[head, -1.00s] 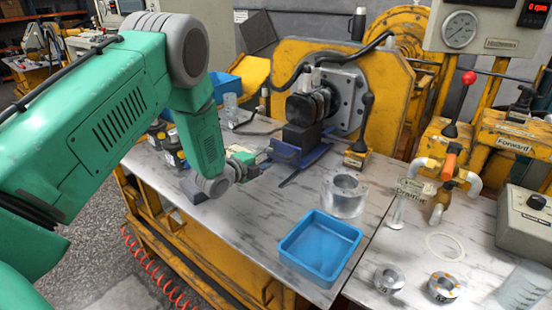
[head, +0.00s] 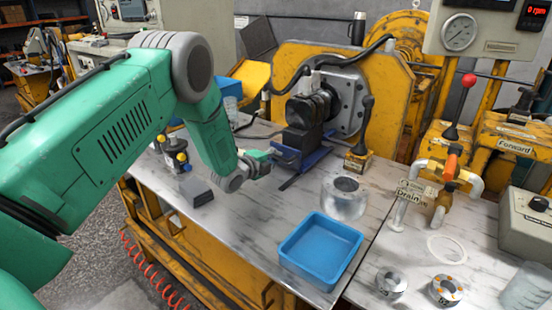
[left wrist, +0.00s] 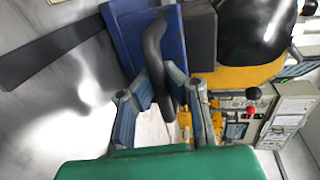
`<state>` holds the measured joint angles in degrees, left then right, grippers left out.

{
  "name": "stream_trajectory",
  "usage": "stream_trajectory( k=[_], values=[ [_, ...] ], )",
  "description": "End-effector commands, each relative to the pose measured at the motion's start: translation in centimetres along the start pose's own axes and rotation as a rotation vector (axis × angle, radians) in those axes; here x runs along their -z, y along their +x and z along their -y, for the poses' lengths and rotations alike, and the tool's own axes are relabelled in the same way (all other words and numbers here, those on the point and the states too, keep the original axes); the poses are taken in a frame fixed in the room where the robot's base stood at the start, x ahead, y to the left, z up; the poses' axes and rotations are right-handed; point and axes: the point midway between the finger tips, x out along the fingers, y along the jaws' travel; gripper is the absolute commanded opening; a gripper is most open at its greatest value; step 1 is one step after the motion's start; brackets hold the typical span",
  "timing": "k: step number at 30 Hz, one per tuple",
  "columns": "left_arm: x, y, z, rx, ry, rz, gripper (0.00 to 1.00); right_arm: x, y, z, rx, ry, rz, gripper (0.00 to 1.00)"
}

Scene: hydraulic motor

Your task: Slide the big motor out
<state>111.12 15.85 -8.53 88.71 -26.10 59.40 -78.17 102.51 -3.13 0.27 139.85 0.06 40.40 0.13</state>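The big motor (head: 312,105) is a dark, rounded body on the grey mounting plate (head: 350,95) of the yellow machine. Below it are a black block (head: 302,140) and a blue support (head: 311,158). The blue support also shows in the left wrist view (left wrist: 130,45), with a curved black handle (left wrist: 154,45) over it. My left gripper (head: 268,156) is at the near-left end of the support. In the left wrist view its fingers (left wrist: 160,78) lie on both sides of the handle; whether they press on it is unclear. My right gripper is not in view.
A clear cylinder (head: 344,198) and a blue tray (head: 295,257) stand on the marble-like table, right of my left arm. A dark block (head: 197,192) and yellow-topped bottles (head: 180,158) are left of the arm. A black lever (head: 364,130) rises right of the motor.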

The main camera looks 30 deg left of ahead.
Motion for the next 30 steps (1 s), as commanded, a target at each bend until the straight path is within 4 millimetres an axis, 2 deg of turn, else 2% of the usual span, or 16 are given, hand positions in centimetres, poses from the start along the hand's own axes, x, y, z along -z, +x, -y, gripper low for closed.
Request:
stream_trajectory(
  k=[4,9,12,16,25,28,30],
  values=[
    [0.2,-2.0,-0.7,-0.014,-0.002,-0.004,0.00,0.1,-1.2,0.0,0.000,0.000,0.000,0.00],
    [0.2,-6.2,-1.5,-0.018,-0.002,-0.004,0.00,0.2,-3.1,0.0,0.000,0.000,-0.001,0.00],
    [0.2,-8.1,-2.1,-0.018,-0.002,-0.005,0.00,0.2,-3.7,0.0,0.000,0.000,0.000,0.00],
    [0.2,-9.2,-2.4,-0.014,-0.002,-0.005,0.00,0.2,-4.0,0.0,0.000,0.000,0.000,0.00],
    [0.3,-9.5,-2.7,-0.017,-0.001,-0.005,0.00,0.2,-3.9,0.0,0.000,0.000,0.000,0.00],
    [0.3,-9.5,-2.6,-0.016,-0.001,-0.005,0.33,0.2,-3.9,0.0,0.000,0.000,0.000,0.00],
    [0.2,-9.5,-2.5,-0.014,-0.001,-0.004,0.33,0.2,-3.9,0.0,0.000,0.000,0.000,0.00]
  ],
)
